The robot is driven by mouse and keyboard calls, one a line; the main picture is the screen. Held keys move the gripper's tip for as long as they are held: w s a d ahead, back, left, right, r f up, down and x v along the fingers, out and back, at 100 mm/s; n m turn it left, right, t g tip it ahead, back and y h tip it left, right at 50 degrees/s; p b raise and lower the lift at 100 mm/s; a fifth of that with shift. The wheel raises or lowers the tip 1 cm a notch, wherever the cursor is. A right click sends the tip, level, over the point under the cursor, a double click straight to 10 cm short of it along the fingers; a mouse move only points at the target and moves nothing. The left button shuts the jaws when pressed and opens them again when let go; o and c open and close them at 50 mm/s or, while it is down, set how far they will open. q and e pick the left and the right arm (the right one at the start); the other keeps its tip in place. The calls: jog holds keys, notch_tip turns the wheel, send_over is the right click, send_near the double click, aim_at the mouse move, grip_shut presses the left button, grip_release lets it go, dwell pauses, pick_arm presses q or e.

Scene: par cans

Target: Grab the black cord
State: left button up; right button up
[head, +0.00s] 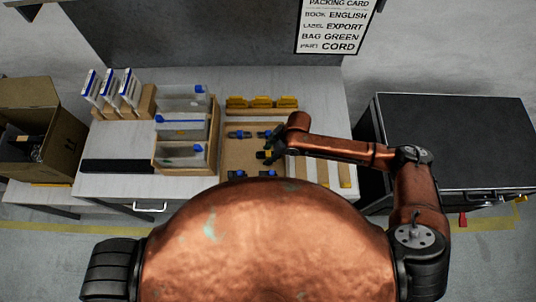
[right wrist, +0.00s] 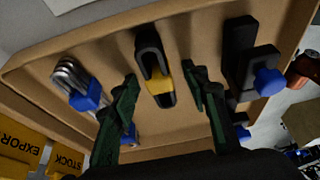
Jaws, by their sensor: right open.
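A black looped thing with a yellow band, which looks like the black cord (right wrist: 154,68), lies in a shallow brown tray (right wrist: 190,22). In the head view it is small and partly hidden by my right gripper (head: 272,148). In the right wrist view my right gripper (right wrist: 159,75) is open, with one green finger on each side of the cord's lower part. No grip on it shows, and I cannot tell whether the fingers touch it. My left gripper is not in view.
A silver bundle with a blue band (right wrist: 80,85) and a black piece with a blue knob (right wrist: 250,60) flank the cord. Yellow labelled blocks (head: 262,102) stand behind the tray (head: 234,158). A divided bin (head: 181,129) is left; a black cabinet (head: 455,140) is right.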

jog(key=shift+f, duration=0.15)
jog(key=shift+c, duration=0.4)
grip_shut()
jog(key=shift+d, duration=0.1)
